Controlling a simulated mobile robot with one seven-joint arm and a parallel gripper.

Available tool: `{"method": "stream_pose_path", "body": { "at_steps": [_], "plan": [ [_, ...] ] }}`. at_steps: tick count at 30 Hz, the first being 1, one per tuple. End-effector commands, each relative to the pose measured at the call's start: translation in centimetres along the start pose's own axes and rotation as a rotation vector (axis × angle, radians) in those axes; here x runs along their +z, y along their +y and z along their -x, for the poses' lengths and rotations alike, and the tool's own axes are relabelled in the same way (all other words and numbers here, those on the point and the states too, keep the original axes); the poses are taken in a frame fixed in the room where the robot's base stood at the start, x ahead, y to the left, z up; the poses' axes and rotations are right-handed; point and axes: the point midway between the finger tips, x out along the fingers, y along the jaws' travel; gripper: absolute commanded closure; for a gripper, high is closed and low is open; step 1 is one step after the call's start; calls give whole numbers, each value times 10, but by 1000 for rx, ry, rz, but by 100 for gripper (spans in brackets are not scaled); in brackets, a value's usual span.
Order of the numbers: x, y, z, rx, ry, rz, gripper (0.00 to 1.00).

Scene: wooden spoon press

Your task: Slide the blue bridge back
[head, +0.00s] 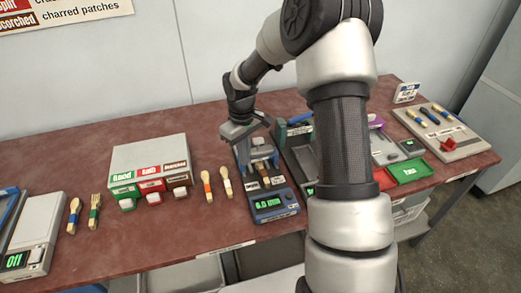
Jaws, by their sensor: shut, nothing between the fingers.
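The blue bridge (263,153) stands across a narrow grey-and-blue measuring device near the middle of the table. The device's front box (272,206) has a lit green readout that looks like "6.0". A wooden piece (261,168) lies on the device under or just in front of the bridge. My gripper (251,140) points down at the bridge from above and behind it. It is shut, with nothing seen between its fingers. The gripper partly hides the bridge, so I cannot tell whether they touch.
Left of the device lie two wooden utensils (206,185) and a grey box (150,155) with green, red and brown buttons. A green tray (409,171) and a grey board (440,128) stand right.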

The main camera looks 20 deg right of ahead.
Motion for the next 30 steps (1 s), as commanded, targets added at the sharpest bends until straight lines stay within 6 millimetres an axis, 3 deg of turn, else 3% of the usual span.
{"method": "stream_pose_path", "body": {
  "at_steps": [30],
  "plan": [
    [-36, 21, 0, 0, 1, 0, 100]
  ]
}}
